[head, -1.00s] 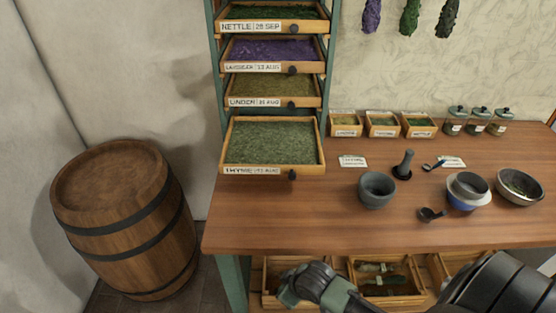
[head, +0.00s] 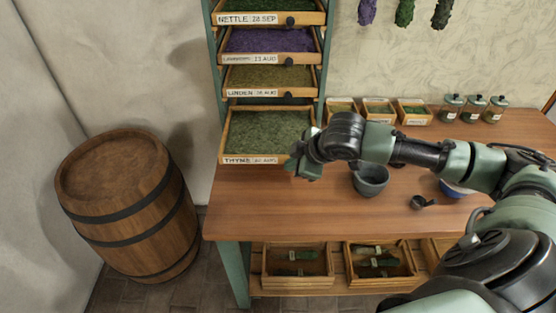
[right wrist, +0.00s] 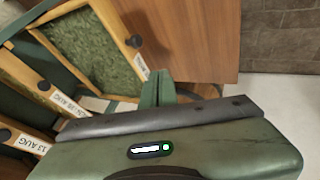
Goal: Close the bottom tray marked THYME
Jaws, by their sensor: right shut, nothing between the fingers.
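The bottom tray marked THYME (head: 232,160) stands out from the green rack, above the left part of the wooden table. Green dried herb fills it. My right gripper (head: 303,173) is shut and empty at the tray's front right corner, and it hides the tray's knob in the head view. In the right wrist view the THYME tray (right wrist: 119,31) shows its dark round knob (right wrist: 135,41), with the shut fingers (right wrist: 160,87) close to its front. I cannot tell whether they touch the tray. My left gripper is not in view.
Trays marked LINDEN (head: 250,93), lavender (head: 245,59) and NETTLE (head: 250,18) sit above. A grey mortar (head: 370,182) stands under my right forearm. Small herb boxes and jars line the table's back. A barrel (head: 130,205) stands left. The front left table is clear.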

